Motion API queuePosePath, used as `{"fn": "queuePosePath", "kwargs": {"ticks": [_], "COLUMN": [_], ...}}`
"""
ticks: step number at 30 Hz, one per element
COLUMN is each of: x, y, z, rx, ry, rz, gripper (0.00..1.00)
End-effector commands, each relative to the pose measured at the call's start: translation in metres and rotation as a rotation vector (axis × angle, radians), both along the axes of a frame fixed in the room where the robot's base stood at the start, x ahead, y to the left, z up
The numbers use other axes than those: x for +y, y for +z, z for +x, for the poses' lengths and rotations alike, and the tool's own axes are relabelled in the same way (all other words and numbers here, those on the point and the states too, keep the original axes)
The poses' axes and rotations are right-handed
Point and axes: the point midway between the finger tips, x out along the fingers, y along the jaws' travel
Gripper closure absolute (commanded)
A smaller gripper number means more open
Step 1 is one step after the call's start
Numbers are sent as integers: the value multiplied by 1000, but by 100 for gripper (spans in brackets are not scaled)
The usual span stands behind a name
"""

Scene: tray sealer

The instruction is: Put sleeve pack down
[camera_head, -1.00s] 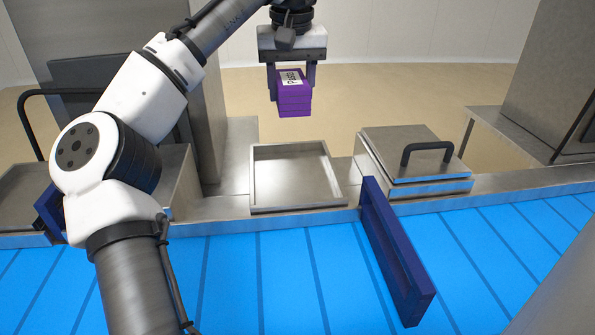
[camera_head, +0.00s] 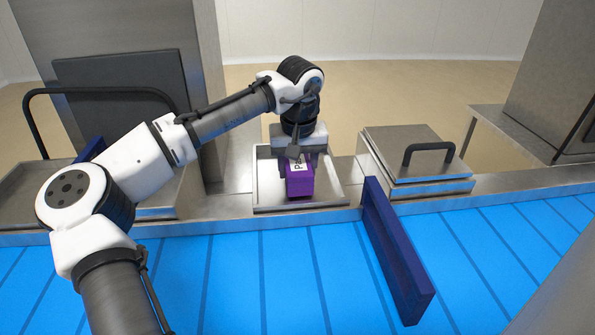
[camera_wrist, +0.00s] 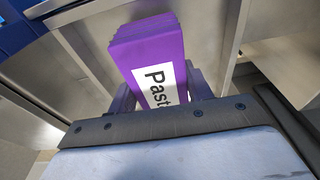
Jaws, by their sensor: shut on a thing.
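The sleeve pack (camera_head: 300,184) is a purple box with a white label. My gripper (camera_head: 297,165) is shut on it and points down, with the pack within the outline of a shallow metal tray (camera_head: 263,196). I cannot tell whether the pack's underside touches the tray floor. In the wrist view the pack (camera_wrist: 147,50) shows large, its label reading "Past", held between the two dark fingers of my gripper (camera_wrist: 160,95). My gripper and the pack hide part of the tray.
A metal box with a black handle (camera_head: 428,148) stands right of the tray. A dark blue bar (camera_head: 396,250) lies slantwise over the blue belt (camera_head: 275,270) in front. A tall metal machine with a black bar handle (camera_head: 36,125) stands at the left.

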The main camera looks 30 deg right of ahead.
Motion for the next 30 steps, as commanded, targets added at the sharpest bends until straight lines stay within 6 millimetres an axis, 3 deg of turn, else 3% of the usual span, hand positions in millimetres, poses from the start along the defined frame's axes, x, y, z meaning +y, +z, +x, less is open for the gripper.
{"fn": "queuePosePath", "kwargs": {"ticks": [4,15,16,21,30], "x": [0,0,0,0,0], "y": [-17,-22,-23,-22,-20], "z": [0,0,0,0,0], "rx": [0,2,3,1,0], "ry": [0,0,0,0,0], "rz": [0,-1,-1,0,0], "gripper": [79,79,49,28,28]}}
